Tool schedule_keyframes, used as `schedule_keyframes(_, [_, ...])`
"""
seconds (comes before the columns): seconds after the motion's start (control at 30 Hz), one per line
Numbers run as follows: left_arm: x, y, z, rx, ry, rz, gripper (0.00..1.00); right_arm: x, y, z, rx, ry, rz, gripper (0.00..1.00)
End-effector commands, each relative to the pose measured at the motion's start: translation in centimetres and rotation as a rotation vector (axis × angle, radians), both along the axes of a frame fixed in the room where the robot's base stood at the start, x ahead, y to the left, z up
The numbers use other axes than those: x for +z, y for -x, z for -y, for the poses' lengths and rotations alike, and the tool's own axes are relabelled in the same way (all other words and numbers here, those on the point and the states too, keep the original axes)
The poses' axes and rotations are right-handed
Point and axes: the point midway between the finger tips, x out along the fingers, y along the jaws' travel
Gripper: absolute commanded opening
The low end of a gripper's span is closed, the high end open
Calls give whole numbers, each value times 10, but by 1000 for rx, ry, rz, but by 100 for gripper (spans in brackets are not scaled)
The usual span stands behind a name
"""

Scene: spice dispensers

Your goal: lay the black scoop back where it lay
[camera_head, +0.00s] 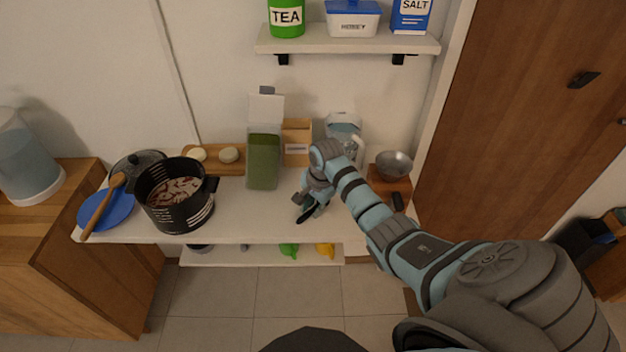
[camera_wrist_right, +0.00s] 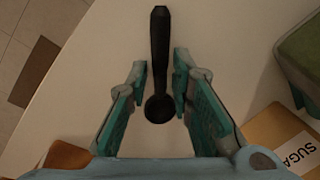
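The black scoop (camera_wrist_right: 159,45) shows in the right wrist view, with its round bowl (camera_wrist_right: 158,108) toward my palm and its handle pointing away. In the head view a dark bit of the scoop (camera_head: 304,215) shows at my right gripper (camera_head: 308,207), low over the white counter near its front edge. In the wrist view my right gripper (camera_wrist_right: 160,75) has one finger on each side of the scoop, with a narrow gap at each side. The scoop appears to lie on the counter. My left gripper is in neither view.
A green canister (camera_head: 263,160) and a brown sugar box (camera_head: 297,143) stand behind the gripper. A black pot (camera_head: 178,200) stands to the left. A metal bowl (camera_head: 394,163) sits at the right on a wooden board. The counter (camera_head: 240,215) between pot and gripper is clear.

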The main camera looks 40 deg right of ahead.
Motion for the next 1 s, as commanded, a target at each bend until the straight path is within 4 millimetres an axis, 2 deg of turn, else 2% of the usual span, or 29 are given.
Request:
schedule_keyframes(0.03, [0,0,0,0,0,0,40,0,0,0,0,0,0,33])
schedule_keyframes(0.07, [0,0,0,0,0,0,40,0,0,0,0,0,0,38])
schedule_keyframes(0.37, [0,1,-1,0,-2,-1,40,1,0,0,0,0,0,38])
schedule_keyframes(0.47, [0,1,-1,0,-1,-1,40,10,1,1,-1,0,3,38])
schedule_keyframes(0.57, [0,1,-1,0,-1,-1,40,31,5,2,0,3,6,38])
schedule_keyframes(0.8, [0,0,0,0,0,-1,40,95,18,3,1,3,4,38])
schedule_keyframes(0.9, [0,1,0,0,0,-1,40,111,21,3,0,1,2,38])
schedule_keyframes(1.0, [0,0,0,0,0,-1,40,118,23,3,0,1,0,38])
